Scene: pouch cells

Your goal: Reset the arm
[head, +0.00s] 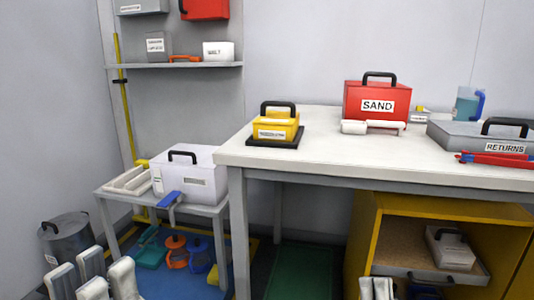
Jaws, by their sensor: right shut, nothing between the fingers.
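My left gripper (92,278) is at the lower left edge. Its pale fingers stand apart with nothing seen between them, in front of the small side table and the blue mat. My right gripper (376,289) is at the bottom edge, right of centre, in front of the yellow cabinet (365,235). Its pale fingertips are close together and hold nothing. Most of both arms is out of view.
The white workbench (320,160) carries a yellow case (276,125), a red SAND case (376,103) and a grey RETURNS case (460,138). A side table (112,196) holds a white case (188,178). A dark bin (66,243) stands left. Coloured items lie on the blue mat (160,282).

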